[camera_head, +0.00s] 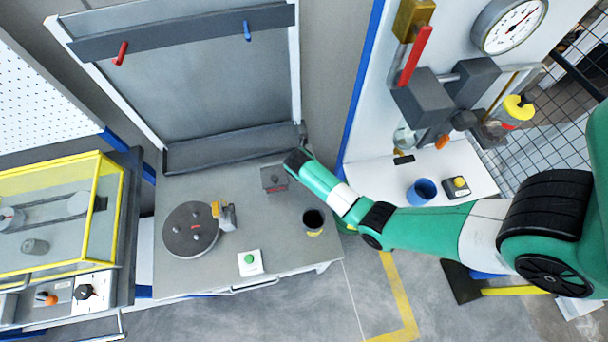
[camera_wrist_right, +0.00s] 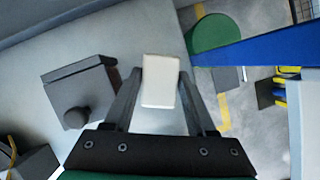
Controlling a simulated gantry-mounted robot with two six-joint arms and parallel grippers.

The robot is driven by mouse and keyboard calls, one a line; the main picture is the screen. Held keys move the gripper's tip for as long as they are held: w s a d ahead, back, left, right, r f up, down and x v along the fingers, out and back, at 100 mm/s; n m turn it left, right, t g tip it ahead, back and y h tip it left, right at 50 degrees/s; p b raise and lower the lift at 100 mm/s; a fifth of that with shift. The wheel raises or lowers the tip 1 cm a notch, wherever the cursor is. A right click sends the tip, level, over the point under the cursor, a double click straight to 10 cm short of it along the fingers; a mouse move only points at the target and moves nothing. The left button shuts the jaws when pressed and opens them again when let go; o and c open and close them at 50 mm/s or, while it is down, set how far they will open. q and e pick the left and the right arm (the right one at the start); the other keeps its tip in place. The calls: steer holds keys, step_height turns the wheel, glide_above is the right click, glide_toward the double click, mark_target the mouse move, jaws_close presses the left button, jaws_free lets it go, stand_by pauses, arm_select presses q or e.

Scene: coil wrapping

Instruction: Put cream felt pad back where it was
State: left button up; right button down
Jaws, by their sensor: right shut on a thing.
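The cream felt pad (camera_wrist_right: 160,82) is a small pale block in the right wrist view. My right gripper (camera_wrist_right: 159,95) is shut on it, with one dark finger on each side. In the head view my right arm reaches in from the right, and its gripper end (camera_head: 297,160) is over the back right of the grey workbench (camera_head: 180,275). The pad and fingertips cannot be made out there. My left gripper is not in view.
A small grey block (camera_head: 274,179) sits on the bench just left of the gripper end. A round dark turntable (camera_head: 190,229), a dark cup (camera_head: 314,221) and a green-button box (camera_head: 250,262) stand nearer the front. A grey back panel (camera_head: 215,75) rises behind.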

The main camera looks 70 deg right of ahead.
steer(key=d+f, duration=0.1)
steer(key=w+d+f+b, duration=0.1)
steer(key=shift+f, duration=0.4)
step_height(320, 180, down, 3)
steer(key=shift+w+d+r+b, duration=0.1)
steer(key=shift+b, duration=0.55)
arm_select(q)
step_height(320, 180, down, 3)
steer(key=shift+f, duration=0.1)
arm_select(e)
steer(key=shift+f, duration=0.2)
steer(key=shift+f, duration=0.2)
steer(key=shift+c, duration=1.1)
jaws_free()
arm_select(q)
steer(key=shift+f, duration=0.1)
